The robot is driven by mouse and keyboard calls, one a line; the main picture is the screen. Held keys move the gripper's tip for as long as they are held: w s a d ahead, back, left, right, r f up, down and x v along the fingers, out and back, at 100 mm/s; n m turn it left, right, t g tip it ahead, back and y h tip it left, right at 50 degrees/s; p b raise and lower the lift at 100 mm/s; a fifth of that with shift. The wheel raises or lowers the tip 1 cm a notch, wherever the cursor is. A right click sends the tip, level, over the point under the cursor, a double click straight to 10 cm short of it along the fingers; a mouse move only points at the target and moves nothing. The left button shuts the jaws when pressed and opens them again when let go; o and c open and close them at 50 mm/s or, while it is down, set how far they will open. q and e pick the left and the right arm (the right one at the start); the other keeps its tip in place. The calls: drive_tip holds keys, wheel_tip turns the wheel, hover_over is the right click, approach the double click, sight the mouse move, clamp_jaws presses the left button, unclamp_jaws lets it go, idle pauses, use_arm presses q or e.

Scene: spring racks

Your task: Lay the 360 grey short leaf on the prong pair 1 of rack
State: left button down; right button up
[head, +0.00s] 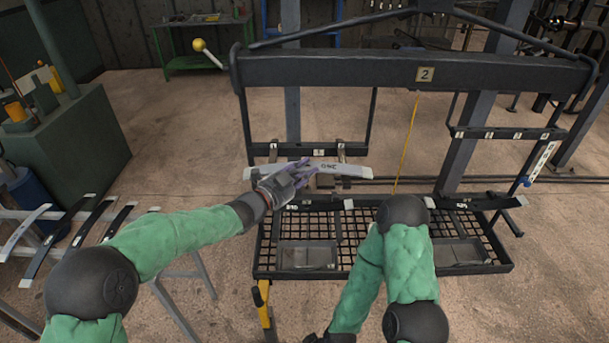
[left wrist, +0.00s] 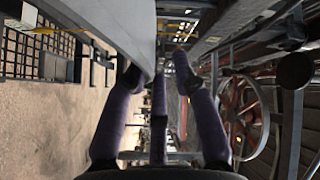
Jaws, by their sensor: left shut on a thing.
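The grey short leaf (head: 346,170) is a light, slightly arched strip. Its dark marking reads 360 upside down in the head view. My left gripper (head: 300,173) is shut on it near its middle and holds it level, crosswise in front of the rack (head: 400,75). In the left wrist view the leaf (left wrist: 122,22) runs up from between the purple fingers (left wrist: 157,72). A small prong bar with pale number tags (head: 318,153) is just behind the leaf; the leaf and hand partly cover its prongs. I cannot tell whether leaf and prongs touch.
The rack's mesh tray (head: 345,268) lies below, with shallow bins and short dark pieces. A second tagged prong bar (head: 505,134) is at the right. More leaves (head: 70,235) lie on a stand at the left. A yellow-knobbed lever (head: 199,45) sticks out at upper left.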

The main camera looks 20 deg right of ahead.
use_arm(q)
drive_tip(key=shift+w+d+r, duration=0.1)
drive_tip(key=shift+w+d, duration=0.1)
drive_tip(key=shift+w, duration=0.45)
drive_tip(key=shift+w+d+r, duration=0.1)
drive_tip(key=shift+w+d, duration=0.05)
drive_tip(key=shift+w, duration=0.5)
drive_tip(key=shift+f+b, duration=1.05)
drive_tip(key=shift+f, duration=0.25)
drive_tip(key=c, duration=0.9)
unclamp_jaws()
approach(304, 170)
drive_tip(key=a+f, duration=0.1)
drive_tip(key=f, duration=0.1)
drive_tip(key=shift+w+a, duration=0.1)
drive_tip(key=shift+w, duration=0.3)
drive_tip(key=shift+f, duration=0.1)
